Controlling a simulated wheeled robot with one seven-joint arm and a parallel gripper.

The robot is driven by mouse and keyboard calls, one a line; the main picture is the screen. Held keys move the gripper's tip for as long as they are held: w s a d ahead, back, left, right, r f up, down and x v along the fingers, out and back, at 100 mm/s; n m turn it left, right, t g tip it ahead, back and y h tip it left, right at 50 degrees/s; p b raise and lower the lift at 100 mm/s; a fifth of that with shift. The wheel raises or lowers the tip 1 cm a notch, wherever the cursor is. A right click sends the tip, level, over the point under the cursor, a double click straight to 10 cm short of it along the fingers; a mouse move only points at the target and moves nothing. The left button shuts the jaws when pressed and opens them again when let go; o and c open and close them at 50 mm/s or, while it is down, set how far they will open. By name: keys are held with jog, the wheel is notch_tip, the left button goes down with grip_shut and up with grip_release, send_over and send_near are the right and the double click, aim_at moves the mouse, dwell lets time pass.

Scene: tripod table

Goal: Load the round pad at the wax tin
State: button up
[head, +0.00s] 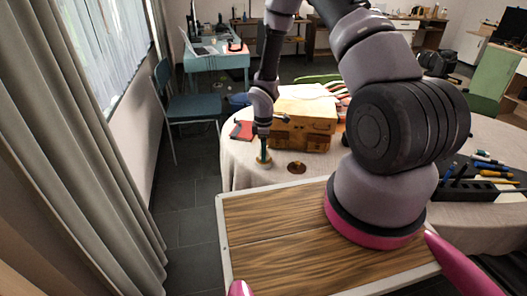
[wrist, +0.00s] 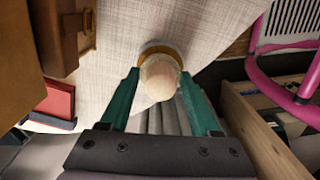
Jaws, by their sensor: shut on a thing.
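My gripper (head: 263,153) is over the near left part of the cloth-covered table, pointing down. The wax tin (head: 297,167), a low dark brown round, sits on the cloth just right of the pad.
A dark tray of tools (head: 470,188) is at the right. A blue chair (head: 185,105) stands beyond the table's left.

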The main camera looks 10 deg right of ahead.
jog(key=shift+f, duration=0.5)
dwell(1.2)
jog(key=shift+r, duration=0.1)
jog(key=shift+r, duration=3.45)
